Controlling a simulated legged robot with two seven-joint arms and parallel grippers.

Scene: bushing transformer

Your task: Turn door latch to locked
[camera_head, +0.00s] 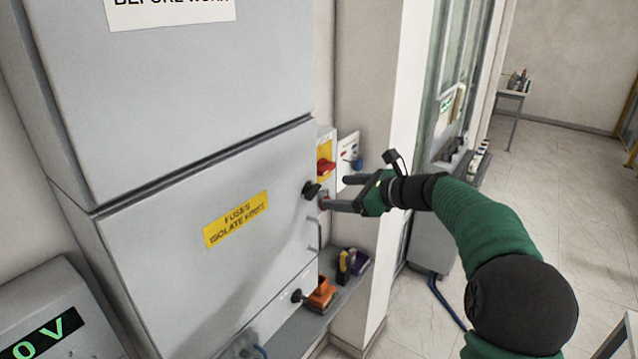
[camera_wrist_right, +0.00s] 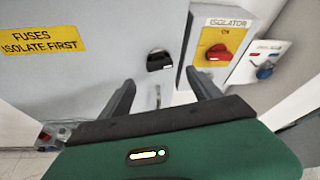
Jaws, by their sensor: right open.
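A black door latch knob (camera_head: 311,189) sits near the right edge of the grey cabinet door (camera_head: 280,160), beside the yellow fuses label. It also shows in the right wrist view (camera_wrist_right: 160,60), ahead of the fingers and roughly between them. My right gripper (camera_head: 338,193) is open and empty, just right of the latch and apart from it. In the right wrist view its two dark fingers (camera_wrist_right: 161,77) point toward the cabinet. A second black knob (camera_head: 296,296) sits lower on the cabinet. My left gripper is out of view.
A yellow isolator box with a red handle (camera_wrist_right: 218,53) stands close right of the latch. A panel with a blue knob (camera_wrist_right: 264,70) is beyond it. A shelf below holds an orange item (camera_head: 321,293). The floor to the right is mostly clear.

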